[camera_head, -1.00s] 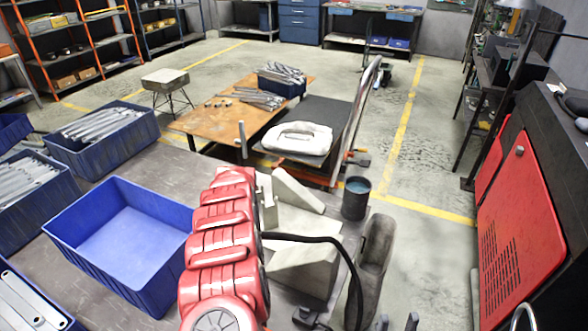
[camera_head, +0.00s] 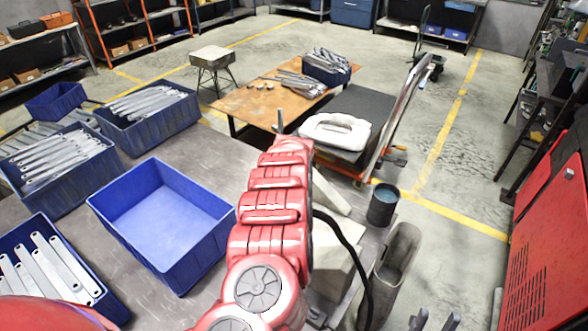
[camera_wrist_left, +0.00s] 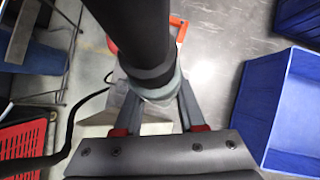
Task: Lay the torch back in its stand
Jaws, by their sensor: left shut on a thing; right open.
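My left gripper (camera_wrist_left: 157,95) is shut on the torch (camera_wrist_left: 138,35), a thick black handle with a grey-green collar between the fingers. In the head view my red left arm hides this gripper and most of the torch. A black cable (camera_head: 349,237) hangs out to the right of the arm. A grey, hollow, trough-like holder (camera_head: 397,262) stands at the right bench edge; it may be the stand, but I cannot tell for sure. The torch's far end is out of sight. My right gripper (camera_head: 435,322) is open and empty at the bottom edge.
Pale angled blocks (camera_head: 333,262) stand beside the arm, partly hidden. A dark cup (camera_head: 383,207) stands behind the holder. An empty blue bin (camera_head: 205,245) is left of the arm, with bins of brackets (camera_head: 150,135) beyond. A red cabinet (camera_head: 548,245) is at the right.

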